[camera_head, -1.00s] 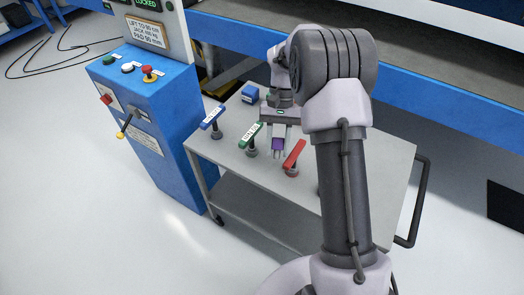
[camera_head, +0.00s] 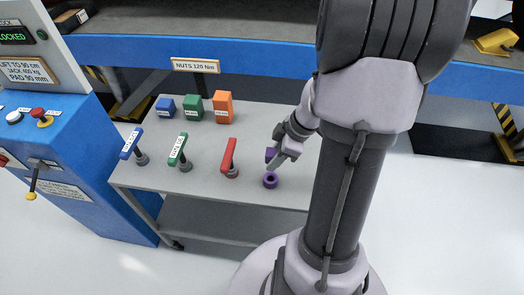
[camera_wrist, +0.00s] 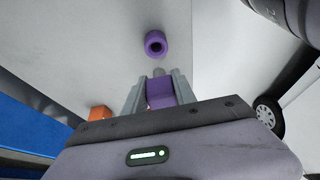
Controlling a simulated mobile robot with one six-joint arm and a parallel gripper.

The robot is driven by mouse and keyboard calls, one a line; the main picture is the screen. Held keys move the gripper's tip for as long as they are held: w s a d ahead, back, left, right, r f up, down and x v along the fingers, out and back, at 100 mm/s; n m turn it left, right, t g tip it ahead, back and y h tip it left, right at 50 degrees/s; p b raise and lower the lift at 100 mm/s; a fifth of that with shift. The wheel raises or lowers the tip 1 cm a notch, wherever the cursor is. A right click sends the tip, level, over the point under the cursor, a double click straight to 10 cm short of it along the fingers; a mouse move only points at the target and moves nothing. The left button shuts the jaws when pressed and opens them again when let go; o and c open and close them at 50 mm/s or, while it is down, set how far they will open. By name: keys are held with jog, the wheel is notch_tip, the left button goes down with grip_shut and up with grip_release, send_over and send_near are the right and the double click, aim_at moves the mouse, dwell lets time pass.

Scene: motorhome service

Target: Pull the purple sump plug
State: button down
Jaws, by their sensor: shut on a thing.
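My gripper (camera_head: 272,163) is shut on a purple block-like piece (camera_wrist: 160,92), seen between the fingers in the wrist view; it also shows in the head view (camera_head: 270,154). The fingers hide its sides. A short purple ring-shaped fitting (camera_head: 270,180) with a dark hole sits on the grey trolley top (camera_head: 200,150). In the wrist view the fitting (camera_wrist: 155,43) lies just beyond the fingertips, apart from the held piece. I cannot tell which purple thing is the sump plug.
Blue (camera_head: 136,143), green (camera_head: 178,150) and red (camera_head: 229,155) levers stand left of the gripper. Blue (camera_head: 165,107), green (camera_head: 194,108) and orange (camera_head: 223,106) blocks stand behind them. A blue control cabinet (camera_head: 60,140) is at the left, a blue beam (camera_head: 240,53) behind.

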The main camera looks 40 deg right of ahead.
jog(key=shift+r+b, duration=0.1)
jog(key=shift+b, duration=0.3)
notch_tip(320, 180, down, 6)
jog(key=b, duration=0.6)
jog(key=shift+r, duration=0.1)
jog(key=shift+r, duration=0.1)
jog(key=shift+b, duration=0.65)
dwell(0.4)
jog(key=shift+f+b, duration=0.35)
jog(key=shift+f, duration=0.55)
jog(key=shift+r+p, duration=0.3)
jog(key=shift+r, duration=0.45)
